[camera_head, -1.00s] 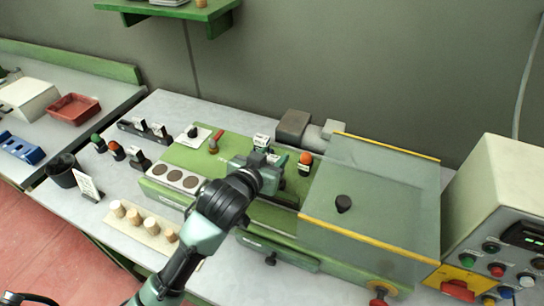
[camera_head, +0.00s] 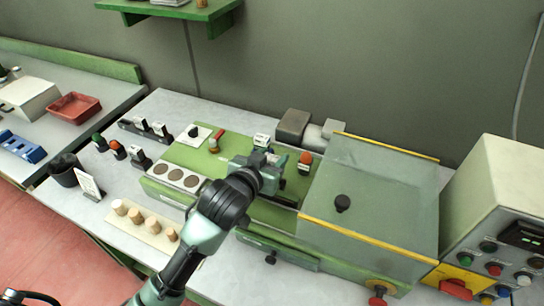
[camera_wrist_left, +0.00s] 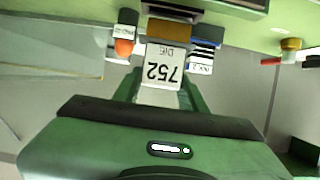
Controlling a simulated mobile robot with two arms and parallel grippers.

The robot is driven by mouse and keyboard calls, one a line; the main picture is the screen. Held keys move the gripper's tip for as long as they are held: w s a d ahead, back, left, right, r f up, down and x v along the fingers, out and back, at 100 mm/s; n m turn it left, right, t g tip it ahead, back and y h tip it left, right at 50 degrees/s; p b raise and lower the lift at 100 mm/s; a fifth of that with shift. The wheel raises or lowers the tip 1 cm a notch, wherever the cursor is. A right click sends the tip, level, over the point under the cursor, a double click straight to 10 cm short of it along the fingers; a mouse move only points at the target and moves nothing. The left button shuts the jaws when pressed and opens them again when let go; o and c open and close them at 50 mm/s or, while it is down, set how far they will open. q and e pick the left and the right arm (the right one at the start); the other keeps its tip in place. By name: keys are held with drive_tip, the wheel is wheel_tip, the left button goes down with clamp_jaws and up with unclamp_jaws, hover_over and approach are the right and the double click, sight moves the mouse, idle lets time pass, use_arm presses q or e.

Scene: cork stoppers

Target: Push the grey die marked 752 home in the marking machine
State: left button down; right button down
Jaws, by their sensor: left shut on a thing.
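The grey die marked 752 (camera_wrist_left: 162,68) is between the fingers of my left gripper (camera_wrist_left: 160,88), its white label facing the wrist camera. The left gripper is shut on it. In the head view the left gripper (camera_head: 266,163) is over the middle of the green marking machine (camera_head: 222,150). The fingers and wrist largely hide the die there. In the wrist view its far end is at a brown block and a dark slot. I cannot tell how deep it sits. My right gripper is not in view.
An orange-topped ink unit (camera_head: 305,160) stands close right of the gripper, and one labelled INK 2 (camera_wrist_left: 201,62) is close on its other side. A clear cover (camera_head: 375,190) with yellow edges lies to the right. Several corks (camera_head: 137,216) stand on a front-left strip.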

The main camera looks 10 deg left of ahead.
use_arm(q)
drive_tip(key=shift+f, duration=0.6)
idle(0.7)
drive_tip(key=shift+f+b, duration=0.6)
drive_tip(key=shift+f, duration=0.35)
idle(0.6)
drive_tip(key=c, duration=0.7)
unclamp_jaws()
drive_tip(key=shift+s, duration=0.1)
drive_tip(key=b+v, duration=0.1)
drive_tip(key=v, duration=0.6)
drive_tip(key=shift+s+a+r, duration=0.1)
drive_tip(key=shift+s+r, duration=0.1)
drive_tip(key=shift+s, duration=0.1)
